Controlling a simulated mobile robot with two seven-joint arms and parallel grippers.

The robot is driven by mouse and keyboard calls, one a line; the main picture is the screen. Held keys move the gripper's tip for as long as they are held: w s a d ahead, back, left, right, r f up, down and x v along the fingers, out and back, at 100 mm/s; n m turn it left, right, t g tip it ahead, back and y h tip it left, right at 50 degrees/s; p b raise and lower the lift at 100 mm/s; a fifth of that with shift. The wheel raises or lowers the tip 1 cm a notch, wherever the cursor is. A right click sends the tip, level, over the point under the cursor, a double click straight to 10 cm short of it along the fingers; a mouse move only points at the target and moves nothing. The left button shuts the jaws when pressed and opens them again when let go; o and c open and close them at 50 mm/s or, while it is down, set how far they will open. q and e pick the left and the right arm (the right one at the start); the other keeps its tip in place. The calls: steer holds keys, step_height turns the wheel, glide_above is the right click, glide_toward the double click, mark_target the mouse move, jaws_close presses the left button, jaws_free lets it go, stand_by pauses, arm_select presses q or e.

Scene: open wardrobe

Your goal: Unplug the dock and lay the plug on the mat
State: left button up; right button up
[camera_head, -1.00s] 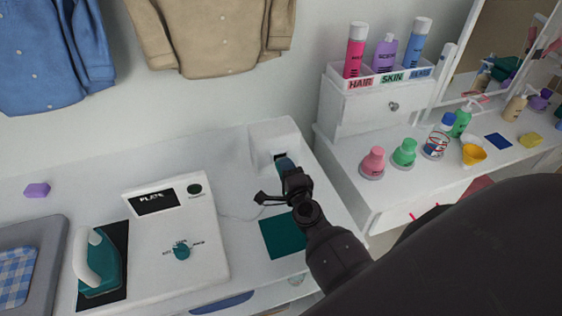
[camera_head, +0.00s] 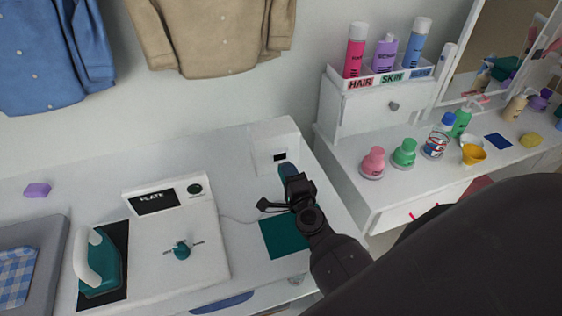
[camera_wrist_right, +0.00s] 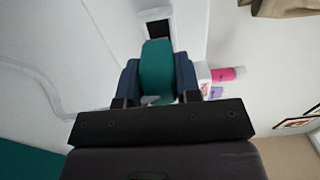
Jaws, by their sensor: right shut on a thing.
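The teal plug (camera_wrist_right: 158,70) is between the two dark blue fingers of my right gripper (camera_head: 288,174), which is shut on it. The right wrist view shows this gripper (camera_wrist_right: 158,82) with the plug pointing toward the black socket opening (camera_wrist_right: 158,29). In the head view the socket opening (camera_head: 280,157) shows bare in the white box (camera_head: 262,134), and the gripper is just in front of it. The dark teal mat (camera_head: 285,238) lies flat and bare below and left of the gripper. The white dock (camera_head: 200,235) is left of the mat. My left gripper is not in view.
A thin pale cable (camera_head: 238,219) runs from the dock toward the gripper. A teal iron (camera_head: 103,263) stands on a black pad at the left. A white dresser (camera_head: 350,195) with several bottles is at the right, across a gap.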

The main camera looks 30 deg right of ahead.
steer(key=shift+v, duration=1.05)
